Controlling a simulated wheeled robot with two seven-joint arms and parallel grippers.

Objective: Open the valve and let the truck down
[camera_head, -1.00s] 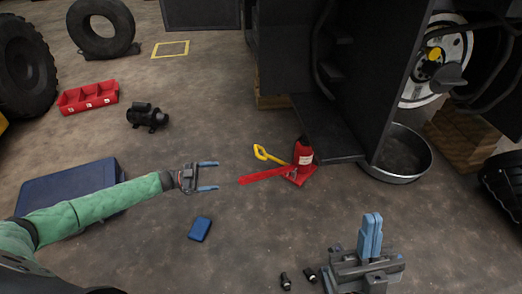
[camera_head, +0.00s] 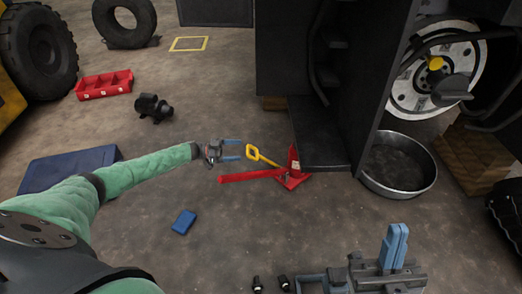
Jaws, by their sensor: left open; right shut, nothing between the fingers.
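The red jack (camera_head: 294,160) stands on the floor at the truck's edge. A dark panel of the truck (camera_head: 321,148) seems to hide part of its body. A long red bar (camera_head: 245,176) runs left from its base, and a yellow handle (camera_head: 264,156) angles up to the left. I cannot tell a separate valve apart. My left gripper (camera_head: 241,150) is open and empty, its fingertips just left of the yellow handle, with no clear contact.
A metal pan (camera_head: 430,181) and wooden blocks (camera_head: 472,158) lie right of the jack. A blue box (camera_head: 184,222) lies on the floor below my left forearm. A black motor-like part (camera_head: 152,107), a red tray (camera_head: 104,85) and tyres (camera_head: 38,50) are at the left.

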